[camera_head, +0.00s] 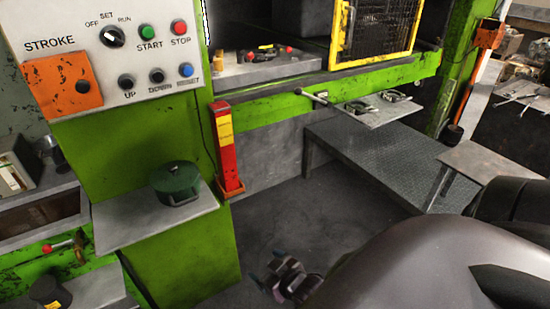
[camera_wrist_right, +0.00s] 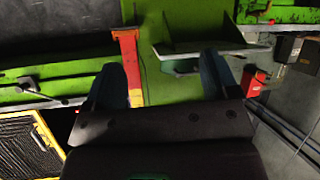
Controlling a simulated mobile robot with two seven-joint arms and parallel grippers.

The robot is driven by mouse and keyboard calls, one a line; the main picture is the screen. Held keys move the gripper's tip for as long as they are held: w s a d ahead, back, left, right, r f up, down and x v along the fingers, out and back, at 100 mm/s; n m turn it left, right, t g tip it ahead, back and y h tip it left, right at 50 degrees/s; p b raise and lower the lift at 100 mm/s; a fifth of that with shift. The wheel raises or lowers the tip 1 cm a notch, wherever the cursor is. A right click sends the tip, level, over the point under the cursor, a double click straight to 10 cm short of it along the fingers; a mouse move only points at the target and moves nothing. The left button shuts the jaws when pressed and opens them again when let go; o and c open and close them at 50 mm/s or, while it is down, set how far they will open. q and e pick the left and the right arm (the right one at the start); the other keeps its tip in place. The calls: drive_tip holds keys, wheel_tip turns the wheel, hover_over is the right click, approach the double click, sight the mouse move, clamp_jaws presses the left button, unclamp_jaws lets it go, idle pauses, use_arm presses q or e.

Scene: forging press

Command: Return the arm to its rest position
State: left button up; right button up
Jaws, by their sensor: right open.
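My right arm, a large dark grey form, fills the lower right of the head view. My right gripper (camera_head: 285,276) is low in the middle of that view, over the dark floor, to the right of the green press cabinet (camera_head: 195,255). In the right wrist view my right gripper (camera_wrist_right: 162,80) shows two dark bluish fingers spread apart with nothing between them. Beyond them are the green press side and the red post. The gripper touches nothing that I can see. My left gripper does not show in either view.
A control panel (camera_head: 125,45) with buttons is at upper left. A shelf (camera_head: 120,228) below it bears a green lidded pot (camera_head: 177,183). A red post (camera_head: 226,150) stands beside the cabinet. A metal platform (camera_head: 385,155) and a grey table (camera_head: 500,160) are at right. Dark floor (camera_head: 300,220) lies clear between.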

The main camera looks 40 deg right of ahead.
drive_tip(key=s+a+f+g, duration=0.1)
drive_tip(key=s+a+f, duration=0.1)
drive_tip(key=s, duration=0.3)
drive_tip(key=shift+s+a+f, duration=0.2)
drive_tip(key=shift+a, duration=0.1)
